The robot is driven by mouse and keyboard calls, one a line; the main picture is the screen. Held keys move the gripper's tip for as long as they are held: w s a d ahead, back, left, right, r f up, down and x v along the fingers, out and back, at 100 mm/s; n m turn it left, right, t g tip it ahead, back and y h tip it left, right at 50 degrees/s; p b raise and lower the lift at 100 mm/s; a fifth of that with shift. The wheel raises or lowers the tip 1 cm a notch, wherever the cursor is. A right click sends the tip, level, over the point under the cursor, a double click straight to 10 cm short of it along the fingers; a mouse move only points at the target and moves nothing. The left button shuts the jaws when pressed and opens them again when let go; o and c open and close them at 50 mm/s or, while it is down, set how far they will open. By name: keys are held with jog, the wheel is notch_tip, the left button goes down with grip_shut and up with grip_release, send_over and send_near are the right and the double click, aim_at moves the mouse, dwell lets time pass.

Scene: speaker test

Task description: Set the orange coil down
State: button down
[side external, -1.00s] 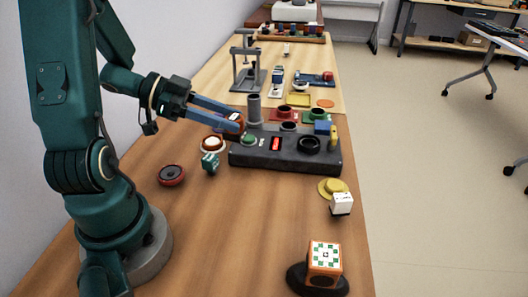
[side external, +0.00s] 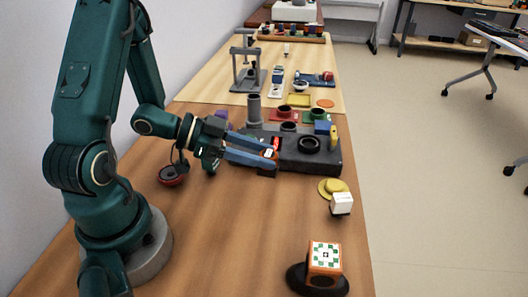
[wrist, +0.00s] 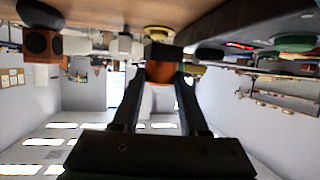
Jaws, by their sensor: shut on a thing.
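My gripper (side external: 273,158) is shut on the orange coil (side external: 267,153), just in front of the dark grey test block (side external: 315,153). Only a small part of the coil shows between the fingertips. In the wrist view, the coil (wrist: 161,72) sits between the two fingers (wrist: 160,78), with a dark piece (wrist: 164,52) at their tips. That dark piece also shows below the fingertips in the side view (side external: 266,171). I cannot tell whether it touches the table.
A yellow disc (side external: 327,188) and a white cube (side external: 341,204) stand to the right. An orange cube (side external: 325,257) is on a black base at the front. A red-and-black disc (side external: 171,176) lies at the left. The middle front of the wooden table (side external: 240,220) is clear.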

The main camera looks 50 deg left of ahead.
aim_at(273, 176)
jog(key=d+f, duration=0.1)
jog(key=w+d+f, duration=0.1)
jog(key=shift+d, duration=0.35)
jog(key=shift+f, duration=1.7)
jog(key=shift+f, duration=0.1)
jog(key=shift+c, duration=2.2)
grip_release()
jog(key=shift+f, duration=0.1)
jog(key=shift+v, duration=2.25)
jog(key=shift+o, duration=0.8)
jog(key=shift+s+a, duration=0.15)
jog(key=shift+s, duration=0.05)
